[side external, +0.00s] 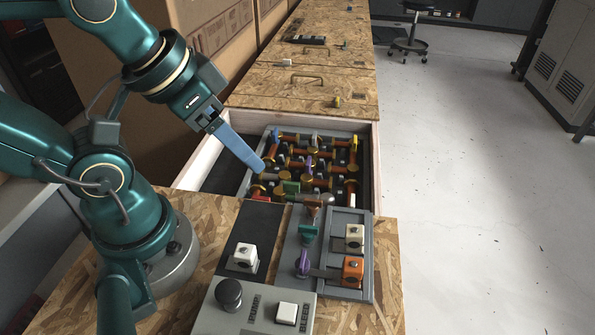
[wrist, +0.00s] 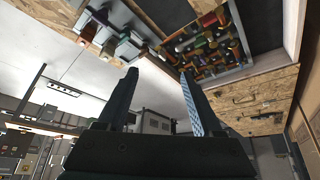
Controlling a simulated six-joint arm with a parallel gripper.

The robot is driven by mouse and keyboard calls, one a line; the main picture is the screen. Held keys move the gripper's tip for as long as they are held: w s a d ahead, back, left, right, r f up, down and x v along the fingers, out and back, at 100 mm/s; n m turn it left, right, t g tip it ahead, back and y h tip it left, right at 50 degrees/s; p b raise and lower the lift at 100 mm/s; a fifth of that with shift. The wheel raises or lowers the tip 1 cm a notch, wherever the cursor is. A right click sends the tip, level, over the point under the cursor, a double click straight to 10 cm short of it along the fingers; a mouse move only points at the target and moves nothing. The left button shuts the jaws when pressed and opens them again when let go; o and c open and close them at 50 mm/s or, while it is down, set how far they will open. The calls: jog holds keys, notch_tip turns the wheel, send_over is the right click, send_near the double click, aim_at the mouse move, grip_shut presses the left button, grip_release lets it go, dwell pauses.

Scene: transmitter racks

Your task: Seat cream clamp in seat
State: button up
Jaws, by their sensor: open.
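A cream clamp (side external: 354,237) with a dark hole in its front sits at the right side of a grey fixture plate (side external: 367,219), behind an orange clamp (side external: 352,271). A whiter clamp (side external: 243,257) stands on a black pad (side external: 259,218) to the left. I cannot tell from here which spot is the bare seat. My gripper (side external: 260,168) is over the open rack bay, behind and left of the plate, apart from the clamps. In the wrist view my gripper (wrist: 158,72) has its two fingers spread with nothing between them.
The open bay (side external: 215,180) holds a tangle of copper and dark parts inside wooden walls. On the plate are green (side external: 308,233) and purple (side external: 303,262) handles. A grey control box (side external: 258,310) with a black knob stands at the front. Boxes rise behind my arm.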

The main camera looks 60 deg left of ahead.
jog(key=w+d+r+m, duration=0.1)
jog(key=w+r+m, duration=0.2)
jog(key=w, duration=0.1)
jog(key=m+g, duration=0.4)
jog(key=m, duration=0.1)
send_over(354, 230)
jog(key=w+a, duration=0.1)
jog(key=a, duration=0.1)
notch_tip(354, 230, down, 8)
jog(key=shift+m+g, duration=0.5)
jog(key=shift+g, duration=0.3)
jog(key=f, duration=0.2)
jog(key=d+f, duration=0.1)
jog(key=f, duration=0.2)
jog(key=s+d+f, duration=0.1)
jog(key=f, duration=0.1)
jog(key=shift+s+f, duration=0.1)
jog(key=shift+f, duration=0.85)
grip_shut()
